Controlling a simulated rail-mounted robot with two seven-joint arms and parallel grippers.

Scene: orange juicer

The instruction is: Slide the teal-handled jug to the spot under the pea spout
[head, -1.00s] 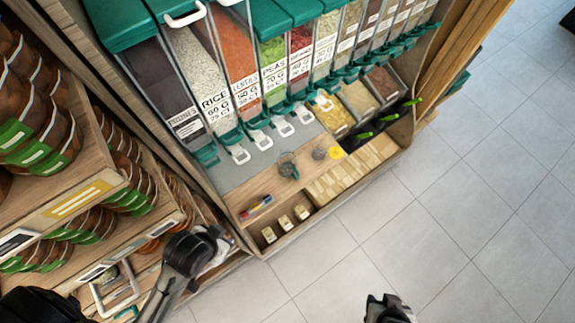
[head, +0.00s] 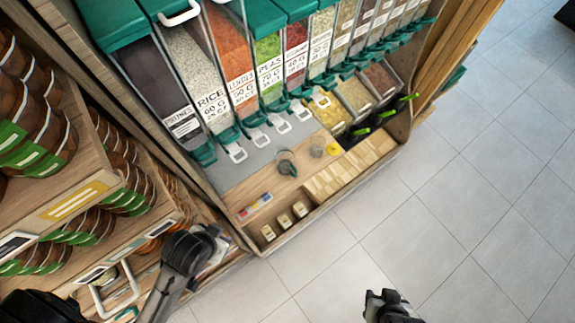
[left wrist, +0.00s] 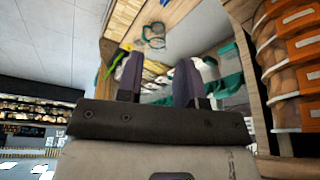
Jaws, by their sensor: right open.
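The teal-handled jug (head: 287,162), small and clear, stands on the wooden counter below the dispensers, its details blurred by distance. It also shows in the left wrist view (left wrist: 154,34), beyond the fingertips. The pea dispenser (head: 269,80) holds green peas; its spout (head: 281,124) has a white pull handle and lies above and behind the jug in the picture. My left gripper (left wrist: 159,64) is open and empty, its two fingers apart, short of the jug. My right gripper (head: 382,297) is open and empty, over the floor at the bottom, far from the jug.
A small colourful pack (head: 254,206) lies at the counter's left end. Shelves of jars (head: 40,130) crowd the left. The tiled floor (head: 460,200) is free.

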